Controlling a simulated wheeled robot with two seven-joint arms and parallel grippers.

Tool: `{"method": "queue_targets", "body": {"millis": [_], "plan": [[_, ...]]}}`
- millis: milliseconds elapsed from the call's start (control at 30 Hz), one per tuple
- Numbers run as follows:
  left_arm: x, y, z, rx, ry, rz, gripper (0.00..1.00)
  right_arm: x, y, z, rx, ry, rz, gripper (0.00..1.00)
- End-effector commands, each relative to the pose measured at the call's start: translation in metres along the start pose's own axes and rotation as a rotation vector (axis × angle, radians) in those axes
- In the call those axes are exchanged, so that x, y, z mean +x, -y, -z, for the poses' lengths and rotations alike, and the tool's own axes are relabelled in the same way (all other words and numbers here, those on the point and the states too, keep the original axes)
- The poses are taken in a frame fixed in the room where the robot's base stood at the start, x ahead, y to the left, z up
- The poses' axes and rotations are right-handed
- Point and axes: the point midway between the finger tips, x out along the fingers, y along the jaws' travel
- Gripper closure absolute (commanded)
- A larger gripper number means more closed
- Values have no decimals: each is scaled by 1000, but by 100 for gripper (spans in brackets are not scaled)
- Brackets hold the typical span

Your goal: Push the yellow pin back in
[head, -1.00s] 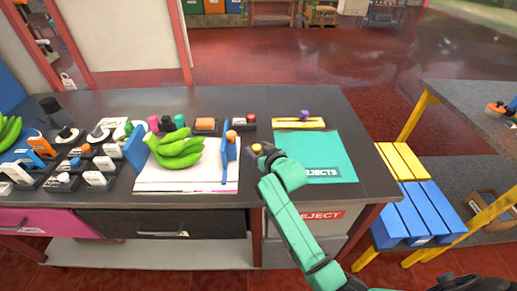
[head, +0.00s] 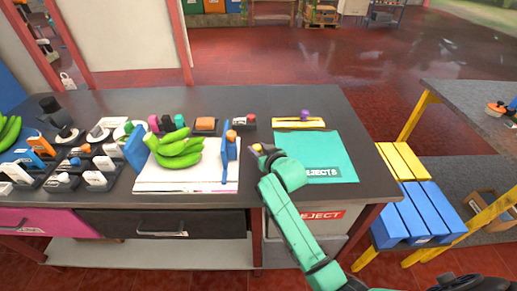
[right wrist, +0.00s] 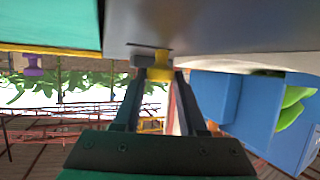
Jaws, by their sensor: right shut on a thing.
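The yellow pin (right wrist: 160,63) shows in the right wrist view between the fingertips of my right gripper (right wrist: 155,75), which is shut on it. The pin meets a dark grey surface at the top of that view. In the head view my right gripper (head: 266,152) is low at the tabletop, between the blue upright board and the teal sheet. Only a small yellow spot of the pin (head: 257,147) shows there; the gripper hides the rest. How deep the pin sits cannot be told. My left gripper is not in view.
The teal rejects sheet (head: 338,152) lies just right of the gripper. A yellow block with a purple knob (head: 305,116) stands behind it. A blue upright board (head: 224,158) and green bananas (head: 177,149) are to the left. Several small parts crowd the table's left side.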

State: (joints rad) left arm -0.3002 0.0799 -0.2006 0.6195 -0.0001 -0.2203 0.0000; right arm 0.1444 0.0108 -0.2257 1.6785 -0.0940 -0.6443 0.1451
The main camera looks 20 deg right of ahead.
Motion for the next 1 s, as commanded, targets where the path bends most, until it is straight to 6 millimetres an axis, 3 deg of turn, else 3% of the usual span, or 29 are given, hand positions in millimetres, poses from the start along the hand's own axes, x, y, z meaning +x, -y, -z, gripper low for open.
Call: {"method": "queue_targets", "body": {"millis": [800,1000], "plan": [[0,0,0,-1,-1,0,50,0,0,-1,0,2,0,100],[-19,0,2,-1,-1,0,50,-10,-23,-1,-3,6,-2,100]]}}
